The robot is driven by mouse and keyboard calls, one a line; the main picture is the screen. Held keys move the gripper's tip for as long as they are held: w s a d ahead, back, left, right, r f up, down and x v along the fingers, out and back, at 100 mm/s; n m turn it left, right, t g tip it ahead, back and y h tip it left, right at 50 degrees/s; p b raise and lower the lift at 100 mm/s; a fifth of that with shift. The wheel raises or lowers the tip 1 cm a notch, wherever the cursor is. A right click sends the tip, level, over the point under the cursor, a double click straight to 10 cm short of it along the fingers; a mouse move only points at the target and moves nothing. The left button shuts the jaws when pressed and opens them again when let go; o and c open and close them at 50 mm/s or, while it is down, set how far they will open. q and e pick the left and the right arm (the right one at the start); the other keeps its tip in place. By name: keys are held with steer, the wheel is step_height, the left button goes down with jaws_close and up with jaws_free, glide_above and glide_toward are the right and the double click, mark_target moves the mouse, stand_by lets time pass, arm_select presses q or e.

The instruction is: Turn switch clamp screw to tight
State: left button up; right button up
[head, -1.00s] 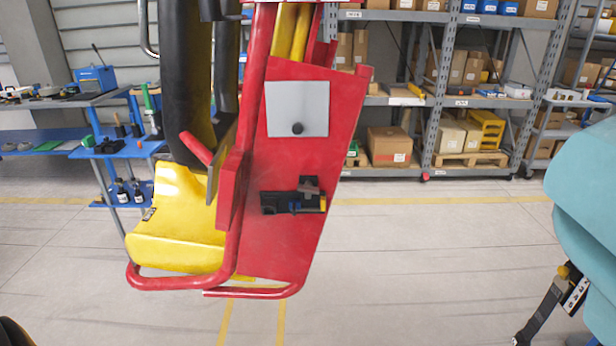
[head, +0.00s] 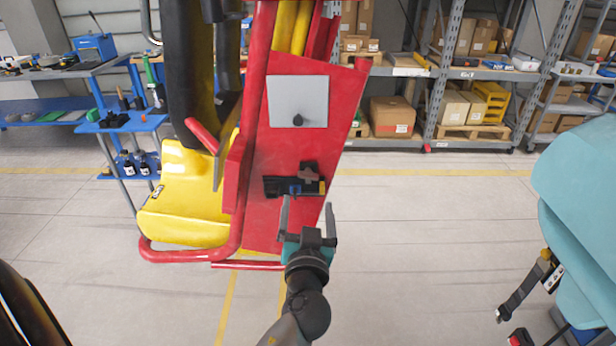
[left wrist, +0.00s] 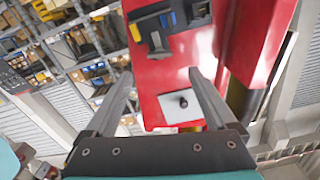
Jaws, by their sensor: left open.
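The switch clamp (head: 287,186) is a small black device with blue and yellow parts on the red panel (head: 268,220). A dark brownish knob, which looks like its screw (head: 309,174), sits at its upper right. The device (left wrist: 152,38) also shows at the top of the left wrist view, with the knob partly cut off. My left gripper (head: 306,203) is open and empty, just below the device in the head view, fingers pointing up. In the left wrist view the open fingers (left wrist: 159,76) have nothing between them. I cannot tell the gap to the panel. My right gripper is out of view.
A grey plate (head: 299,101) with a black knob is above the device. Floor between is clear.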

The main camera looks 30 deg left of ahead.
mark_target(308, 179)
arm_select(q)
steer(key=p+x, duration=0.1)
steer(key=x, duration=0.7)
steer(key=shift+w+a+p, duration=0.2)
steer(key=shift+w+p, duration=0.05)
steer(key=shift+p, duration=0.1)
steer(key=c, duration=1.4)
